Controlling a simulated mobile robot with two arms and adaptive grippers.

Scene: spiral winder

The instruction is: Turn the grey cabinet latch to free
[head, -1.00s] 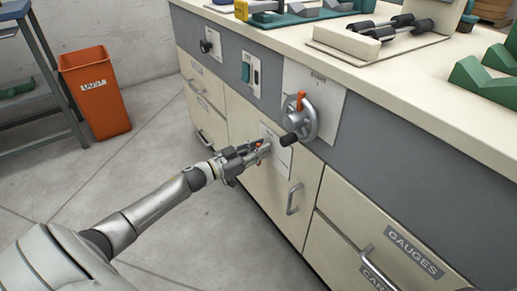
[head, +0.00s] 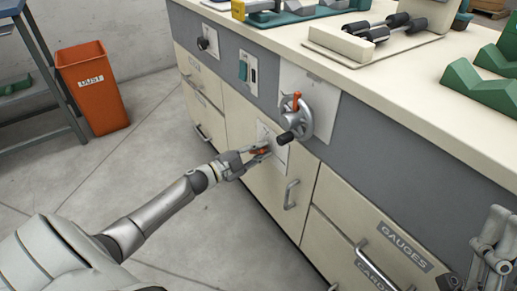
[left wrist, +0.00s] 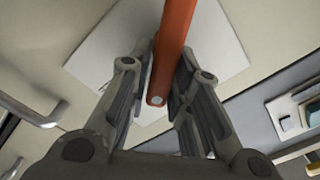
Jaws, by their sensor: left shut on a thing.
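The latch is an orange-red lever (head: 259,151) in front of a pale plate (head: 273,143) on the cream cabinet door. My left gripper (head: 262,149) is at the lever, its fingers on either side and shut on it. In the left wrist view the orange lever (left wrist: 172,50) runs between the fingers (left wrist: 160,85), its round end towards the camera. The lever's mount on the plate is hidden. My right gripper (head: 494,232) is at the lower right edge of the head view, apart from the latch; its jaw opening is unclear.
A grey handwheel (head: 297,119) with a black knob and an orange part juts out above right of the latch. A door handle (head: 291,194) is below right. An orange dust bin (head: 93,88) stands at the left. The floor left of the cabinet is clear.

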